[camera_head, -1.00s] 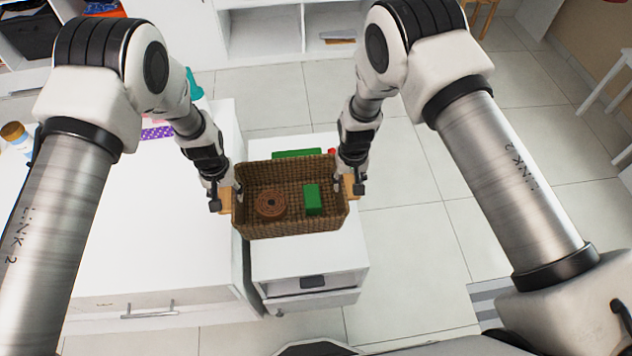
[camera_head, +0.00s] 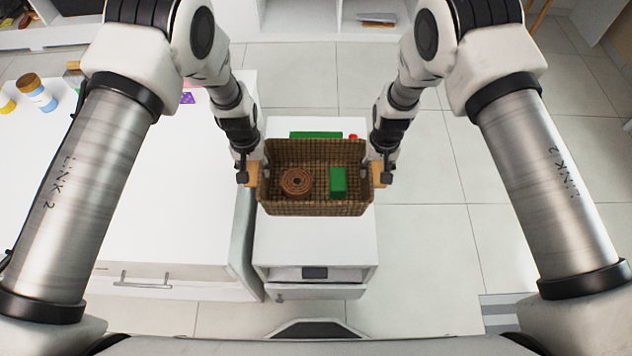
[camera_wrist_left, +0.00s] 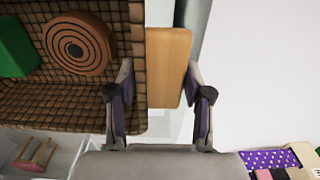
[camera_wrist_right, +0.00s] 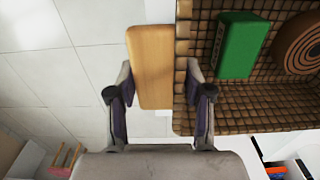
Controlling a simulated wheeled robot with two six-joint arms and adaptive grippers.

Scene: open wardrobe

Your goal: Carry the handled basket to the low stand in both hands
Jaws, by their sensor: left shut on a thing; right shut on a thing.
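The brown woven basket (camera_head: 316,208) is in the middle of the head view, over the white low stand (camera_head: 315,243). Whether it touches the stand I cannot tell. It holds a round brown coil (camera_head: 296,183) and a green block (camera_head: 338,183). My left gripper (camera_head: 250,172) is shut on the basket's left wooden handle, which shows in the left wrist view (camera_wrist_left: 168,55). My right gripper (camera_head: 378,172) is shut on the right wooden handle, seen in the right wrist view (camera_wrist_right: 150,60). The basket looks roughly level.
A wide white cabinet (camera_head: 170,200) stands close on the left of the stand, with bottles (camera_head: 38,93) on its top. A green item (camera_head: 315,134) and a small red item (camera_head: 352,137) show just behind the basket.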

